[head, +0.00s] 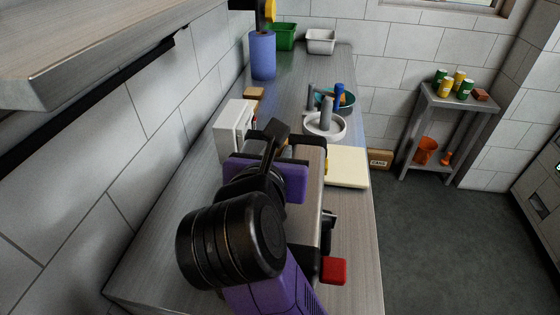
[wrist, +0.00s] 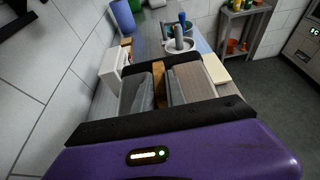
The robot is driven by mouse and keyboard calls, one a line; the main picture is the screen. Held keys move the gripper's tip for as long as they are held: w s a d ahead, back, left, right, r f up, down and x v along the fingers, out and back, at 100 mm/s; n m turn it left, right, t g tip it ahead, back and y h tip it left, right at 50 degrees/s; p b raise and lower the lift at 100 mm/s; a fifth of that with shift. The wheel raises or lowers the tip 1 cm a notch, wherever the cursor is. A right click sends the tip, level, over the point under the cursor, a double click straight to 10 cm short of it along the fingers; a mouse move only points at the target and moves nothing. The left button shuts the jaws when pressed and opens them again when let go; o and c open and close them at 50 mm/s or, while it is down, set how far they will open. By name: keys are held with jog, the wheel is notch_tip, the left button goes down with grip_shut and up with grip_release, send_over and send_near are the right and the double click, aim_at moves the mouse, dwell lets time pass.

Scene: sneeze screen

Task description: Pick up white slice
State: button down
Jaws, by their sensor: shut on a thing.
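My gripper (wrist: 163,88), with a purple body, reaches over the counter. In the wrist view its grey fingers are closed on a thin slice (wrist: 161,76). The slice shows only a tan-brown edge; its faces are hidden between the fingers, so I cannot tell whether they are white. In the head view my purple and black arm and gripper hide the slice. A pale, boxy thing (head: 311,185) is partly visible below and beside the gripper. I cannot tell whether the slice touches it.
A white box (head: 233,128) stands left, near the wall. A cream board (head: 347,166) lies right, at the counter edge. A red block (head: 334,270) is near the front edge.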

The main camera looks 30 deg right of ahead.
notch_tip(320, 180, up, 10)
dwell(0.7)
